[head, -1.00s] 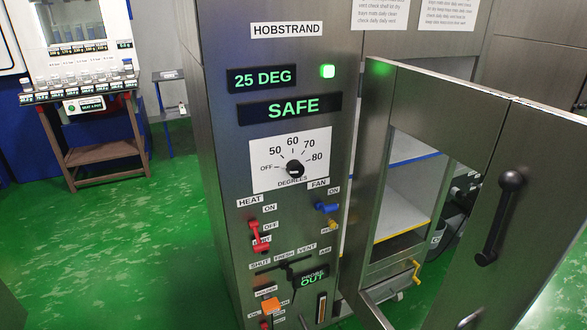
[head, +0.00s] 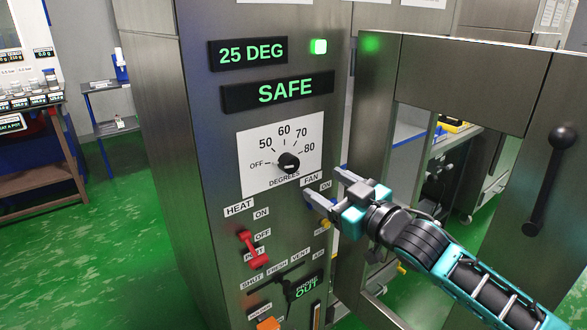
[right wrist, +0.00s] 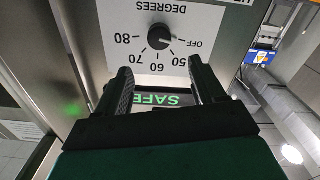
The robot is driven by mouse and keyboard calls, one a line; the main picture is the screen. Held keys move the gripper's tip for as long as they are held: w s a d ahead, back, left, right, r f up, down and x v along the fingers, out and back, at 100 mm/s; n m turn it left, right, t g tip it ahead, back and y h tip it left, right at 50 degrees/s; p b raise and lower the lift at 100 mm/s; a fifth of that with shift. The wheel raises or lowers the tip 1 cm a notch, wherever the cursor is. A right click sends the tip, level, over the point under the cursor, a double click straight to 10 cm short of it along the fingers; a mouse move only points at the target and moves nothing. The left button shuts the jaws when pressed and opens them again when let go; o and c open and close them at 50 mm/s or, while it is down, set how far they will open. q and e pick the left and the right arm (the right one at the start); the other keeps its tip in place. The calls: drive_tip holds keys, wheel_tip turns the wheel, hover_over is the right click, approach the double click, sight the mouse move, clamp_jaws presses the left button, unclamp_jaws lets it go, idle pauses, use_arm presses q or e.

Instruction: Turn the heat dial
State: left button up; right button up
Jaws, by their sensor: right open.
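The heat dial is a round black knob (head: 289,162) with a pale pointer mark, on a white plate (head: 258,182) marked OFF, 50, 60, 70 and 80. In the right wrist view the dial (right wrist: 159,37) is upside down and its pointer faces OFF. My right gripper (head: 323,184) is open and empty, to the right of and slightly below the dial in the head view, apart from it. In the right wrist view the dial shows beyond the gap between the fingers (right wrist: 160,70). My left gripper is not in view.
Green displays read 25 DEG (head: 248,53) and SAFE (head: 278,92). Below the dial are a red HEAT lever (head: 250,248) and an orange knob (head: 268,323). The open cabinet door (head: 463,82) with a black handle (head: 552,175) stands right, behind my right arm.

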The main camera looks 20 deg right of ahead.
sight(293, 165)
drive_tip(key=x, duration=1.1)
drive_tip(key=shift+w, duration=0.1)
drive_tip(key=shift+c, duration=0.4)
drive_tip(key=c, duration=1)
